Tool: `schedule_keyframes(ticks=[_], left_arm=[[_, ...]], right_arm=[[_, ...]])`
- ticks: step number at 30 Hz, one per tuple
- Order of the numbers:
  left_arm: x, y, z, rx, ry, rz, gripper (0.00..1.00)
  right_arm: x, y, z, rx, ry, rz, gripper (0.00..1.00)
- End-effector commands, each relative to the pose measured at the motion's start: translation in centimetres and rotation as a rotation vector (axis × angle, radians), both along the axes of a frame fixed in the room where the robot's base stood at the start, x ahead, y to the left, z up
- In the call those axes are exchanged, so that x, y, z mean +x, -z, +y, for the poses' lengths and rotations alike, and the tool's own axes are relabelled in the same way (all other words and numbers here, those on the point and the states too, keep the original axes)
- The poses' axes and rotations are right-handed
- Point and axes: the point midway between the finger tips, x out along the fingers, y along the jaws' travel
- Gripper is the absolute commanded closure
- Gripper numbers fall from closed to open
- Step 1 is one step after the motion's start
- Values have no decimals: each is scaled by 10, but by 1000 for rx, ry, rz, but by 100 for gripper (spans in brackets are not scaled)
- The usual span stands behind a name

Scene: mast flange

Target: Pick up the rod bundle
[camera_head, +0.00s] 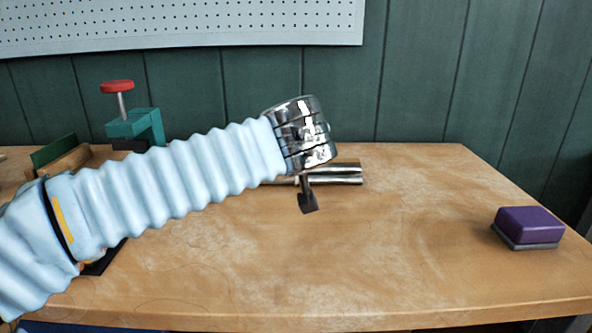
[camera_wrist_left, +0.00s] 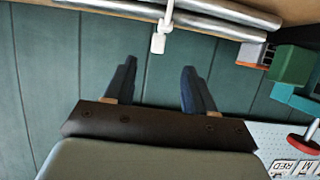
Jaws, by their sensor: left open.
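The rod bundle (camera_head: 345,173) lies on the workbench as shiny metal rods, its left part hidden behind my left wrist in the head view. In the left wrist view the rods (camera_wrist_left: 215,18) cross the top of the picture, with a white stem and block (camera_wrist_left: 158,42) sticking out from them. My left gripper (camera_head: 308,203) hangs in front of the bundle in the head view, largely hidden by the wrist. In the left wrist view its two dark fingers (camera_wrist_left: 159,72) are spread apart with nothing between them, and the bundle lies beyond their tips. My right gripper is not in view.
A teal clamp with a red knob (camera_head: 117,86) stands at the back left, beside a wooden box with a green part (camera_head: 55,152). A purple block on a grey base (camera_head: 529,226) lies at the right. The workbench (camera_head: 400,245) is clear between bundle and block. A pegboard (camera_head: 200,25) hangs behind.

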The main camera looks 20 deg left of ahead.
Motion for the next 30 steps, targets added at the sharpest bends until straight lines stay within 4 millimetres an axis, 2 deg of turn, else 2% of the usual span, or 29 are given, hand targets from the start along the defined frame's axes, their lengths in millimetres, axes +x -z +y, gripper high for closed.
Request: schedule_keyframes(ticks=[1, 6, 14, 21, 30], left_arm=[[10, 8, 5, 0, -3, 3, 45], [39, 21, 19, -1, -2, 3, 45], [60, 30, 29, 0, -1, 1, 45], [92, 44, 43, -1, -1, 2, 45], [98, 45, 46, 0, 0, 0, 45]], right_arm=[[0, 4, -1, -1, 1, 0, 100], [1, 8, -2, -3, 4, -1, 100], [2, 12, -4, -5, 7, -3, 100], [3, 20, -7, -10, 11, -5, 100], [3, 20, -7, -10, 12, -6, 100]])
